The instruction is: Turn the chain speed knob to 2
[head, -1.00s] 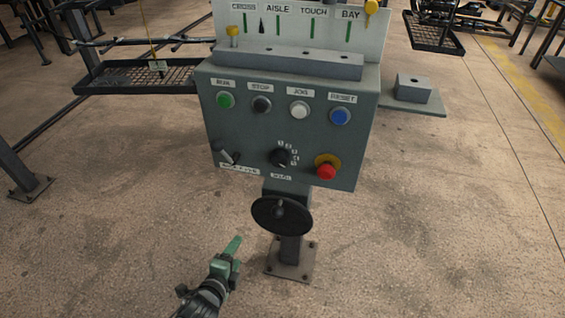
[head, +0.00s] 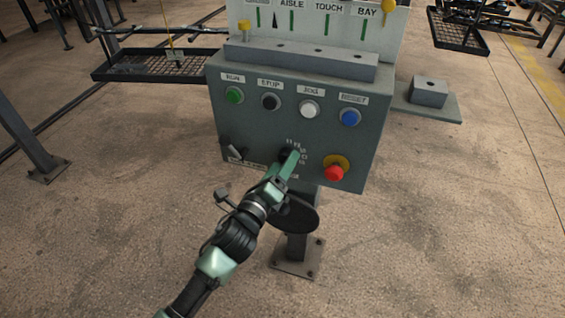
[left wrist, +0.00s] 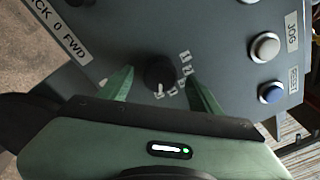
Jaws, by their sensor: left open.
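The chain speed knob (left wrist: 159,74) is a black round knob on the front of the grey control box (head: 240,130), with a small numbered scale beside it. In the left wrist view it sits between the two green fingers of my left gripper (left wrist: 160,85), with space on each side. In the head view my left gripper (head: 292,160) reaches up from below and covers most of the knob. The gripper is open and holds nothing. I cannot read which number the knob points to. My right gripper is not in view.
Near the knob are a red stop button (head: 334,173) on a yellow ring and a black selector lever (head: 229,148). Green, black, white and blue buttons (head: 350,117) run above. A black handwheel (head: 297,215) sits below the box, behind my arm.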

